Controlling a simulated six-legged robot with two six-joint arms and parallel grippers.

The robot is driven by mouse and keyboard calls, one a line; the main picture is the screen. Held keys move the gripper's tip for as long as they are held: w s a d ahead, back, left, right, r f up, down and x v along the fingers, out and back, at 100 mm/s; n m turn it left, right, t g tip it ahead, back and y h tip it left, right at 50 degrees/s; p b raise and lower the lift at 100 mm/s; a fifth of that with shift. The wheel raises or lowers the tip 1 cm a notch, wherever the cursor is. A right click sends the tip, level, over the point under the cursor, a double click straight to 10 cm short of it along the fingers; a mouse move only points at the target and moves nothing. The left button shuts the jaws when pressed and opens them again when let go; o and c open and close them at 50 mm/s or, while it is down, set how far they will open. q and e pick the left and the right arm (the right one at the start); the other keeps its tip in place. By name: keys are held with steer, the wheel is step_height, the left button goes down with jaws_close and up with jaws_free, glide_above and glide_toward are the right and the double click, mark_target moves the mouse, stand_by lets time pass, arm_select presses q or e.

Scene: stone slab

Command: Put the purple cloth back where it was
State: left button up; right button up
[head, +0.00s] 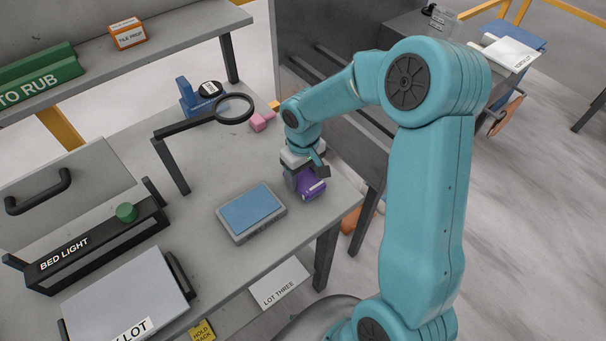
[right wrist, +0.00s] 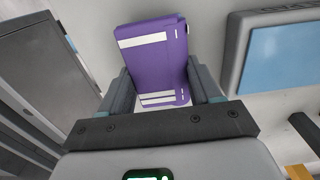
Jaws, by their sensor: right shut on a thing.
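The purple cloth (head: 312,187) is a folded bundle at the right end of the grey table. In the right wrist view the purple cloth (right wrist: 155,62) shows white stripes and sits between the two fingers. My right gripper (head: 303,181) points down and is shut on it. The gripper hides part of the cloth in the head view. I cannot tell whether the cloth touches the table top. My left gripper is not in view.
A grey tray with a blue pad (head: 253,208) lies just left of the cloth. A bed light box (head: 90,243) is at left. The table's right edge is close.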

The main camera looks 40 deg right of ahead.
mark_target(303, 176)
steer(key=shift+f, duration=0.5)
steer(key=shift+f, duration=0.1)
steer(key=o, duration=1)
step_height(303, 176, up, 12)
steer(key=shift+r, duration=0.2)
